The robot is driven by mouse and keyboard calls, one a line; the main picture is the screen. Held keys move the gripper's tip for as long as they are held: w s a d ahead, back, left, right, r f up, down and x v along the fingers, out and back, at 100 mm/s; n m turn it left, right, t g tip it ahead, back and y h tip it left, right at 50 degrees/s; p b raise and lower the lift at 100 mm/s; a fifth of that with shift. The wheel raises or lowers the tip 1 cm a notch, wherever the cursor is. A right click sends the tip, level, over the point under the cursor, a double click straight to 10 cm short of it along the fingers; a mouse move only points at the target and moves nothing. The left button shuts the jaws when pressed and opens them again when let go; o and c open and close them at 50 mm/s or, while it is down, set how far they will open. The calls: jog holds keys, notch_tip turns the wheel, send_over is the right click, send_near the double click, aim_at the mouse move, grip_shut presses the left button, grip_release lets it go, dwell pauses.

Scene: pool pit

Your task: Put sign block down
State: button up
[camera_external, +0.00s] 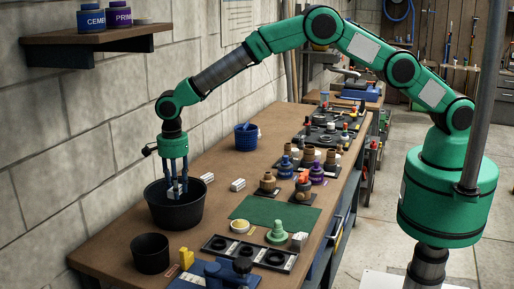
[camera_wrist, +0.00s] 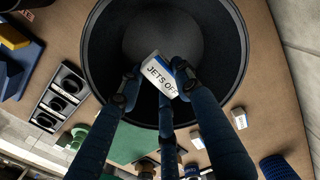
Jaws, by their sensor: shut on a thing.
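The sign block (camera_wrist: 161,73) is white with a blue edge and reads "JETS OFF" in the wrist view. My gripper (camera_external: 177,190) is shut on it, with the dark blue fingers around the block. In the external view the fingertips point down into the mouth of the large black bucket (camera_external: 172,217). In the wrist view the block shows against the dark inside of the bucket (camera_wrist: 95,80). How far it is above the bucket's floor I cannot tell.
Two white blocks (camera_external: 238,184) (camera_external: 207,178) lie on the bench beyond the bucket; another (camera_external: 299,240) is at the right. A smaller black pot (camera_external: 151,253), a black tray (camera_external: 248,252), a green mat (camera_external: 270,216) and a blue pot (camera_external: 246,137) stand around. The wall is left.

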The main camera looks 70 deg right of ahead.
dwell(0.3)
jog(key=o, duration=1.2)
jog(key=shift+o, duration=0.2)
jog(key=shift+r, duration=0.1)
notch_tip(320, 180, up, 6)
jog(key=shift+p, duration=1.2)
jog(key=shift+r, duration=0.35)
